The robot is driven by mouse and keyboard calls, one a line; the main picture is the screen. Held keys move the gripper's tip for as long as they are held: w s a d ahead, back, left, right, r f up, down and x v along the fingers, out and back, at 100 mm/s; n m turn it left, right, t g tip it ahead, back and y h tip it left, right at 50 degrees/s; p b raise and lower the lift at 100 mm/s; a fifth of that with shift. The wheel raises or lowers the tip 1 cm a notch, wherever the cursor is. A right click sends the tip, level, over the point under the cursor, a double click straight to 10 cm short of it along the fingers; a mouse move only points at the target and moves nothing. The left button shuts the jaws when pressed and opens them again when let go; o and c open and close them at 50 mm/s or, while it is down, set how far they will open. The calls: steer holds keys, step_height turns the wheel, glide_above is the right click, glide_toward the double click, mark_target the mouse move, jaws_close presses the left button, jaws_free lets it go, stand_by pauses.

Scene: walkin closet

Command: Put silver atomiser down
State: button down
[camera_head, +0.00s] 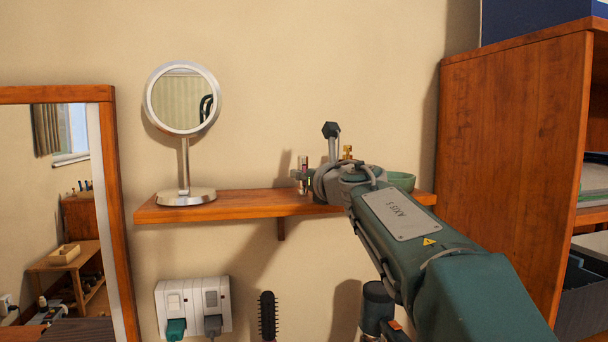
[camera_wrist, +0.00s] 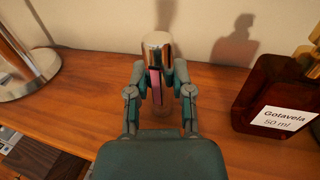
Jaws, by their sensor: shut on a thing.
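The silver atomiser (camera_wrist: 157,48) is upright between the fingers of my gripper (camera_wrist: 160,82) in the wrist view. It has a shiny rounded silver top and a pinkish strip down its side. My gripper is shut on it, over the wooden shelf (camera_wrist: 75,85). The atomiser's lower part is mostly hidden by my gripper, and I cannot tell whether its base touches the shelf. In the head view the atomiser (camera_head: 304,175) shows as a small shiny upright shape at my gripper (camera_head: 303,178), above the shelf (camera_head: 250,205); my arm covers much of that area.
A round mirror (camera_head: 185,193) stands on the shelf's left. A dark red bottle (camera_wrist: 275,95) labelled "Gotavela" stands close on the right in the wrist view. Bare shelf lies between mirror and gripper.

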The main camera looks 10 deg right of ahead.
steer(key=c, duration=0.5)
jaws_free()
steer(key=v, duration=1.2)
